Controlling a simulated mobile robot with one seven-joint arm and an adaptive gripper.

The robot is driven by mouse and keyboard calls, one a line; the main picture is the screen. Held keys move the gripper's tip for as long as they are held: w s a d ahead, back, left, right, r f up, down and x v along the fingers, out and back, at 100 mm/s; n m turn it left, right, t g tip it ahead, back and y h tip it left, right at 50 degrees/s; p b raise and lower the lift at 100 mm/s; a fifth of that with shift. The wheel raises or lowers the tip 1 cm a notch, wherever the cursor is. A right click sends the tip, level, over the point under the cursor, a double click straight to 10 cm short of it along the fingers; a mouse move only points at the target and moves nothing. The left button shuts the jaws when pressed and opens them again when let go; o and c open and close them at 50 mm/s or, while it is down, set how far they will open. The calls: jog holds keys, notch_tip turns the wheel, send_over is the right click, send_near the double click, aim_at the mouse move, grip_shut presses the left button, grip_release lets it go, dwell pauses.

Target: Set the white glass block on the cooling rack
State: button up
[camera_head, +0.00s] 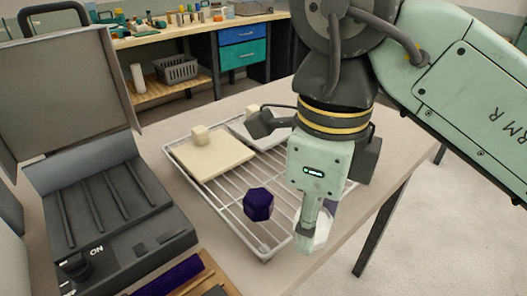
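The cooling rack (264,257) is a silver wire rack on the table. A pale, whitish glass block (322,240) shows at my gripper's tip, by the rack's near right corner. My gripper (308,232) points down, and its near finger covers part of this block. The far finger is hidden, so I cannot tell whether the fingers are shut on the block. I cannot tell whether the block touches the rack or is above it. A dark purple faceted block (258,204) sits on the rack left of my gripper.
A cream board with a knob (213,155) lies on the rack's far left part, and a paler board (240,128) lies behind it. A grey machine (115,215) with a raised lid stands left. Bare table (370,205) lies right of the rack.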

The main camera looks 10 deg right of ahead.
jog(key=w+d+p, duration=0.1)
jog(key=w, duration=0.4)
jog(key=w+p, duration=0.1)
jog(key=w, duration=0.4)
jog(key=w+d+f+p, duration=0.1)
jog(key=w, duration=0.3)
jog(key=shift+w+d+p, duration=0.3)
jog(key=shift+w, duration=0.1)
notch_tip(320, 180, down, 4)
jog(key=shift+w+r+p, duration=0.1)
jog(key=shift+r+p, duration=0.1)
jog(key=shift+p, duration=0.3)
jog(key=shift+f+b, duration=0.4)
jog(key=shift+f, duration=0.05)
jog(key=o, duration=1.3)
jog(key=shift+r, duration=0.1)
jog(key=shift+c, duration=0.2)
jog(key=shift+r+p, duration=0.45)
notch_tip(320, 180, up, 12)
jog(key=b, duration=0.1)
jog(key=shift+f, duration=0.2)
jog(key=shift+f, duration=0.1)
